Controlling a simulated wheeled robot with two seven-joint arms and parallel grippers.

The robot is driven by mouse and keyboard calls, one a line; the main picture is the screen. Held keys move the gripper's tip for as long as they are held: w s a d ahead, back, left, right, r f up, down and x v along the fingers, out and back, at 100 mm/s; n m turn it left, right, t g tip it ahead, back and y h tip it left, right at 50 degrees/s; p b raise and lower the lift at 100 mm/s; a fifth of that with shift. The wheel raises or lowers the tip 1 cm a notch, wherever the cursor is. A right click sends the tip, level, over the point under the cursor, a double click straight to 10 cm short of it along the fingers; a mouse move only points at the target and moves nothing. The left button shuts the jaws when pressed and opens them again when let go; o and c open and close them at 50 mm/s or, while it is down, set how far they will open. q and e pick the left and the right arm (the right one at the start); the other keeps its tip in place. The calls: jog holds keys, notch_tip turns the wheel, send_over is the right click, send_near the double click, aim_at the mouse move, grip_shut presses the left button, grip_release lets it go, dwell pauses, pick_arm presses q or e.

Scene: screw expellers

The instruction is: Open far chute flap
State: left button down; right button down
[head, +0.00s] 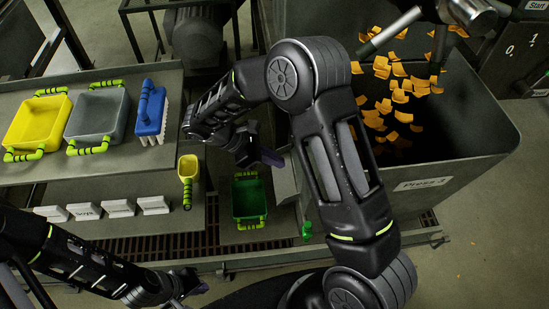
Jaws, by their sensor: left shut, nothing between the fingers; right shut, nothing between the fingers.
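My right gripper (268,157) is shut and empty, its fingers above the area behind a green tray (237,197) in the middle. The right arm arches across the view and hides much of what lies behind it. A grey sloped metal piece (285,180), possibly part of a chute, shows just right of the tray, partly covered by the arm. A small green knob or handle (307,231) is below it. I cannot make out which part is the far chute flap or how it stands. My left gripper (196,291) is shut and empty at the bottom, low and away from the tray.
A bin labelled Press (455,172) with orange pieces stands at the right. A yellow tray (37,121), grey tray (97,115) and blue brush (151,110) lie on the left bench. A yellow scoop (188,172) is near the middle. A dark grate (190,218) runs below.

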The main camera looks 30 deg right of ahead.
jog(key=p, duration=0.2)
send_over(305, 181)
jog(key=a, duration=0.1)
notch_tip(305, 181, down, 6)
jog(key=shift+s+d+f, duration=0.1)
jog(key=shift+s+f, duration=0.05)
jog(key=shift+f, duration=0.15)
jog(key=shift+s+d+f+b, duration=0.2)
jog(key=shift+d+b, duration=0.1)
jog(key=shift+d, duration=0.45)
jog(key=shift+r, duration=0.1)
jog(key=shift+a, duration=0.1)
